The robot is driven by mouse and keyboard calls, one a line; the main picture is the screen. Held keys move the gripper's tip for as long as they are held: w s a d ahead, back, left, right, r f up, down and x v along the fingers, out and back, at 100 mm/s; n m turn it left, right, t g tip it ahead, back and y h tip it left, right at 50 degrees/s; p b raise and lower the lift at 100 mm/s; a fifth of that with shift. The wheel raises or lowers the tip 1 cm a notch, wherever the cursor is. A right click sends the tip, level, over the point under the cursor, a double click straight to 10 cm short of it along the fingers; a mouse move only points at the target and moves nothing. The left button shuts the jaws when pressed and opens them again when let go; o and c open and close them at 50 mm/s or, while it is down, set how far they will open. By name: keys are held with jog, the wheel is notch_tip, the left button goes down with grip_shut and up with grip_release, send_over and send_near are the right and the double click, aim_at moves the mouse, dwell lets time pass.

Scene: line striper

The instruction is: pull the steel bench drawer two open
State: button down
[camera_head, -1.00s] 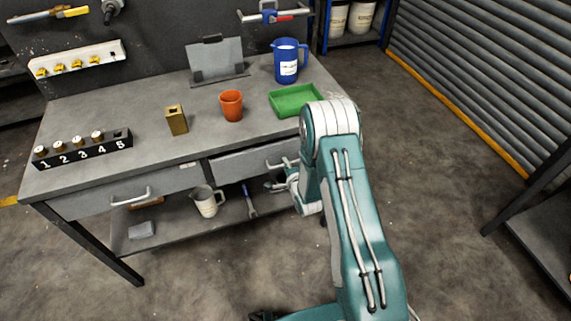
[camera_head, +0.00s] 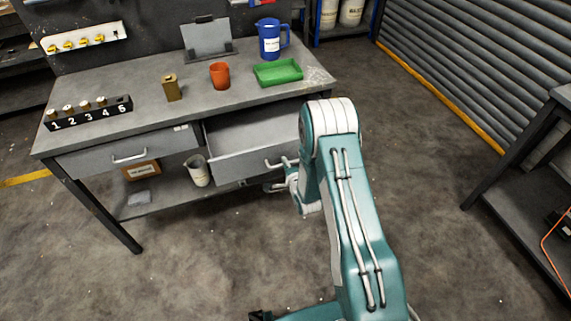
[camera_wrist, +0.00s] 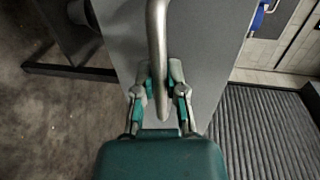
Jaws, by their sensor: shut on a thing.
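The steel bench (camera_head: 140,103) has two grey drawers under its top. The right drawer (camera_head: 243,160) stands well out from the bench, and its inside shows empty. The left drawer (camera_head: 105,158) is closed. My gripper (camera_head: 281,175) is at the front of the right drawer, partly hidden by my arm in the head view. In the wrist view my gripper (camera_wrist: 160,88) has its fingers on both sides of the bar handle (camera_wrist: 157,40), near one end, shut on it. The drawer's grey front (camera_wrist: 210,45) lies behind the handle.
An orange cup (camera_head: 220,75), a green tray (camera_head: 278,72), a blue jug (camera_head: 270,40) and a brass block (camera_head: 171,88) stand on the bench. A white jug (camera_head: 197,171) is on the lower shelf. The floor in front is clear.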

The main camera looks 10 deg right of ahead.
jog(key=shift+s+f, duration=0.1)
jog(key=shift+f, duration=0.2)
jog(key=c, duration=0.7)
grip_release()
jog(key=shift+r, duration=0.1)
jog(key=v, duration=1.1)
jog(key=shift+s+r, duration=0.1)
jog(key=shift+s, duration=0.25)
